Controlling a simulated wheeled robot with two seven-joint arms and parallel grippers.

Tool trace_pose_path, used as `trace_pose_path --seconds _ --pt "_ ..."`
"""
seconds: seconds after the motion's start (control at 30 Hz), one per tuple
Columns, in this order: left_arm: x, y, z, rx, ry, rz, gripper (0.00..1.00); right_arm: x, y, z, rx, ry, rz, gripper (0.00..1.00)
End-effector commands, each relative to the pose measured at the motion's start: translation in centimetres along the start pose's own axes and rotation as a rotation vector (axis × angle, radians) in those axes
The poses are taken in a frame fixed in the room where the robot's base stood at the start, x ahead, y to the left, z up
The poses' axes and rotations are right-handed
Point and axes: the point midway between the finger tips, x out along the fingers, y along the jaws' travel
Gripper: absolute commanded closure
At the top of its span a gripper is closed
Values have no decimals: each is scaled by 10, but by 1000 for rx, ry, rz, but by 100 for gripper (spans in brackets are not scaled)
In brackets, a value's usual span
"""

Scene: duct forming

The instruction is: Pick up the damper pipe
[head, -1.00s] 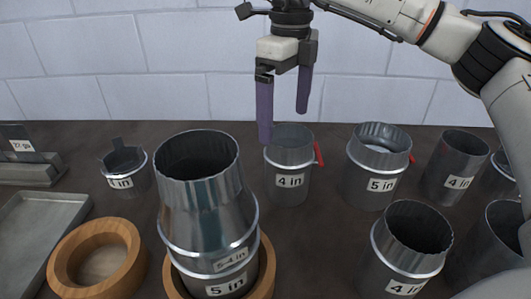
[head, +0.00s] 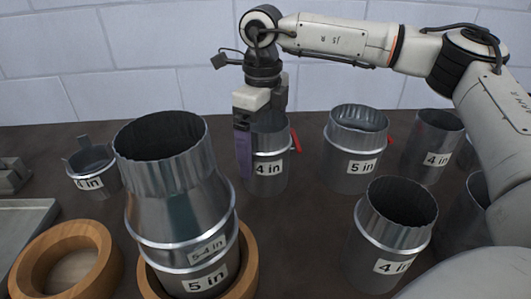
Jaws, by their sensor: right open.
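Two grey metal pipes have a red handle on the side: a 4 in damper pipe (head: 268,163) near the middle and a 5 in damper pipe (head: 352,160) to its right. Both stand upright on the dark table. My right gripper (head: 260,152) points down at the 4 in damper pipe and is open. One purple finger shows along the pipe's left side. The other finger is hidden, and I cannot tell whether it is inside or behind the pipe. Contact with the pipe cannot be made out. My left gripper is not in view.
A tall 5-4 in reducer on a 5 in pipe (head: 170,205) stands in a wooden ring at the front. An empty wooden ring (head: 32,255) and a tray (head: 20,220) are left. Other 4 in pipes (head: 390,235) stand right. A tiled wall closes the back.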

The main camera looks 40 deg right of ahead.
Motion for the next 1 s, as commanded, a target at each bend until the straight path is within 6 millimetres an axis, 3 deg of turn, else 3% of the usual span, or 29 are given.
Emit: trace_pose_path --seconds 0.13,0.37,0.7,1.0 --pt "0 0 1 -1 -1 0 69 14 0 0 1 0 0 3" --pt "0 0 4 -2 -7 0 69 16 0 0 1 -1 0 3" --pt "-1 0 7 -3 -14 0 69 15 0 0 1 -2 0 54" --pt "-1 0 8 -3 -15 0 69 7 0 1 1 -5 0 53"
